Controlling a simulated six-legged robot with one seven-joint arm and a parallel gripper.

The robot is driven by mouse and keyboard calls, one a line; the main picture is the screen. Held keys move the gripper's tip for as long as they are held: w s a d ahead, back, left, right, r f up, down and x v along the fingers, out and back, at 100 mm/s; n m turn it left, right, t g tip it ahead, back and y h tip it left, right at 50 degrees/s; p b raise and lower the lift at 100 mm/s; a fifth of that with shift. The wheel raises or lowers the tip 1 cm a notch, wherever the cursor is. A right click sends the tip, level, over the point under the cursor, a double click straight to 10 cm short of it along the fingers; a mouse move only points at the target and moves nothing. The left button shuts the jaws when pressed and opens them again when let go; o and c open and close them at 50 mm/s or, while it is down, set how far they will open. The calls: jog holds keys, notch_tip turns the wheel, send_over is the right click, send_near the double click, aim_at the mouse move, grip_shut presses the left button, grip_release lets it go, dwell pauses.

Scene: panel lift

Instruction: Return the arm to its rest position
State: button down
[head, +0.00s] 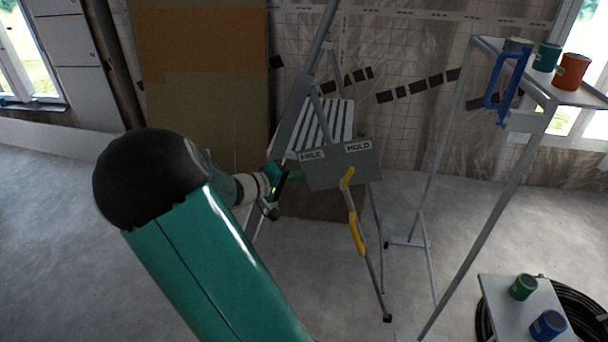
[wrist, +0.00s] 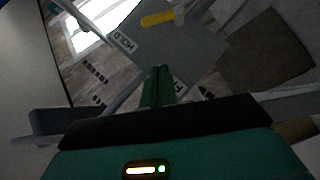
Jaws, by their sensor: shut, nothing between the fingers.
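My arm reaches from the bottom of the head view toward a grey panel (head: 355,170) with white labels, one reading HOLD.
A stepladder-like frame (head: 312,70) with slats stands behind the panel. At right stands a metal stand (head: 510,185) with cans and a blue clamp (head: 505,85). A low platform (head: 510,310) holds two cans beside coiled black hose (head: 585,310).

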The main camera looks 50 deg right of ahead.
dwell(0.6)
jog(key=s+a+r+n+t+y, duration=0.2)
jog(key=a+y, duration=0.3)
jog(key=a, duration=0.8)
jog(key=s+a+r+n+t+y, duration=0.2)
jog(key=s+a+r+t+y, duration=0.2)
jog(key=a, duration=1)
jog(key=s+a+r+n+t+y, duration=0.2)
jog(key=s+a+r+t+y, duration=0.1)
jog(key=a, duration=1)
jog(key=r+y, duration=0.1)
jog(key=y, duration=0.1)
jog(key=shift+a+t+y, duration=0.25)
jog(key=shift+t+y, duration=0.15)
